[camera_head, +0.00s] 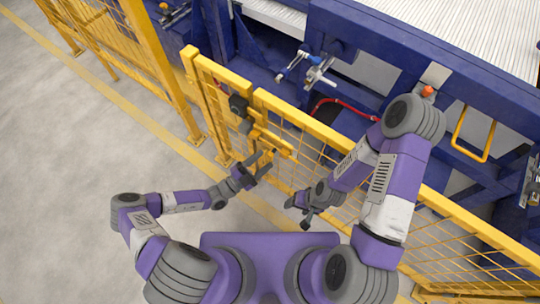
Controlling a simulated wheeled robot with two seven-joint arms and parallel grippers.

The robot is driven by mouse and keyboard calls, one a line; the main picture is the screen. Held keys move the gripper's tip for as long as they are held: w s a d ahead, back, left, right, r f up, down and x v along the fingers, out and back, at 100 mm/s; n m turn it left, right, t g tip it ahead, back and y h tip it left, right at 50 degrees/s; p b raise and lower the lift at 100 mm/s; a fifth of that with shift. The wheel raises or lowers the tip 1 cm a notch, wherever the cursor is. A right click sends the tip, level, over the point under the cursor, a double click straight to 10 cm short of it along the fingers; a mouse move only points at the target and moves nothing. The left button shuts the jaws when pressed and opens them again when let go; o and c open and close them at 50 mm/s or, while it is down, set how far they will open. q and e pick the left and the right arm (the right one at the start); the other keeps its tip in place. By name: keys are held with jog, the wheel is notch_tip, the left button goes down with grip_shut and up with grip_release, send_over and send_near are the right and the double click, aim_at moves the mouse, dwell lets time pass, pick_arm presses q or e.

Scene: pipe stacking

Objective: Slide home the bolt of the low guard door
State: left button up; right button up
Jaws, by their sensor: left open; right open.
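The low yellow guard door (222,72) stands at the upper middle, beside a yellow mesh fence panel. A dark block (238,104) sits at the seam between them. Below it is the yellow bolt assembly (272,141), mounted on the fence side; how far its bolt is slid cannot be told. My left gripper (263,165) is open and empty just below the bolt assembly, its fingers pointing up and right; whether it touches cannot be told. My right gripper (298,212) is open and empty, lower and to the right, in front of the mesh.
A tall yellow fence (150,60) stands at the upper left. Blue machinery (400,50) with white rollers fills the space behind the fence, with a red hose (345,103). The grey floor (70,150) at left is clear, marked by a yellow line.

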aim_at(269, 157)
pick_arm(q)
jog(key=shift+x, duration=1.95)
grip_shut()
